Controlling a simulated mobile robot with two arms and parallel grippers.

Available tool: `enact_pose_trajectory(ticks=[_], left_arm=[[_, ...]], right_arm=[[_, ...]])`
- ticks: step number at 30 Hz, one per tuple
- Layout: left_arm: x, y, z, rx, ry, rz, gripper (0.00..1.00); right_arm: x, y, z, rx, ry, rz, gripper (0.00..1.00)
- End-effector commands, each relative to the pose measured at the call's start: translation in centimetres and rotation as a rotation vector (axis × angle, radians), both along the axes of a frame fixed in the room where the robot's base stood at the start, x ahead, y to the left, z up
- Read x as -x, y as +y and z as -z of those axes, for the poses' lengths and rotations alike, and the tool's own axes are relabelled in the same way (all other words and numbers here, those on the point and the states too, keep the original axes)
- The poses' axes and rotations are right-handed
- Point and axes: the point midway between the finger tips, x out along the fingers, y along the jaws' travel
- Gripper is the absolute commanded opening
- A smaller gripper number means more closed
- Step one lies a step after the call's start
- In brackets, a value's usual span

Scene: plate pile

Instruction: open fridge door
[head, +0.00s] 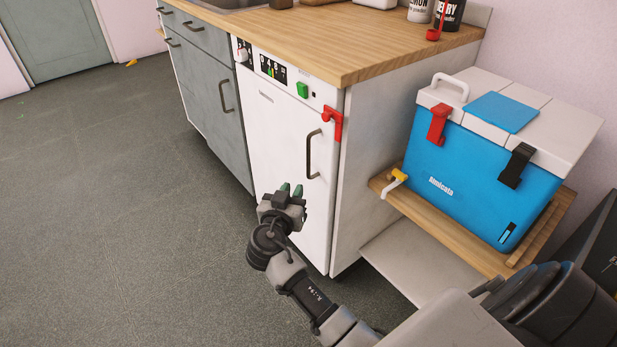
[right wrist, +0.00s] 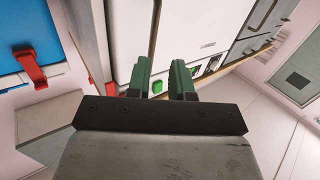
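The only white front with a handle is an under-counter appliance door (head: 285,150). It is closed and has a dark vertical bar handle (head: 312,154), a red latch (head: 332,124) at its upper right corner and a control panel with a green button (head: 302,90) above. I cannot tell whether it is a fridge. My right gripper (head: 291,190) is open, its green-padded fingers apart and empty, in front of the door, below and left of the handle. In the right wrist view the open fingers (right wrist: 160,80) face the door front (right wrist: 190,35). My left gripper is out of view.
A blue cooler box (head: 480,165) with a white lid stands on a wooden shelf (head: 440,232) at right. Grey cabinets (head: 205,75) adjoin the appliance at left under the wooden countertop (head: 340,40). The grey floor (head: 110,200) at left is open.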

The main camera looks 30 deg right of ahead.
Motion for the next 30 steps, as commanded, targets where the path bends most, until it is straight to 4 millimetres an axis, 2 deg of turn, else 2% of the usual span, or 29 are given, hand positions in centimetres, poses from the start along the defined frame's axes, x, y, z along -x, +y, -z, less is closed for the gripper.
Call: enact_pose_trajectory(ticks=[3,7,21,30], left_arm=[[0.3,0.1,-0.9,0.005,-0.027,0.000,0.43],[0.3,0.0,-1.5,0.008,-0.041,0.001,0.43],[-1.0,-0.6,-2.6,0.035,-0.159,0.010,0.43],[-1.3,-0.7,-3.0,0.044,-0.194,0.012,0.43]], right_arm=[[0.1,-0.4,-1.3,0.003,-0.076,0.037,0.21],[-0.4,-1.4,-2.0,0.005,-0.096,0.047,0.21],[-5.5,-7.7,-1.8,0.006,-0.088,0.045,0.21],[-6.4,-8.9,-1.8,0.005,-0.088,0.043,0.21]])
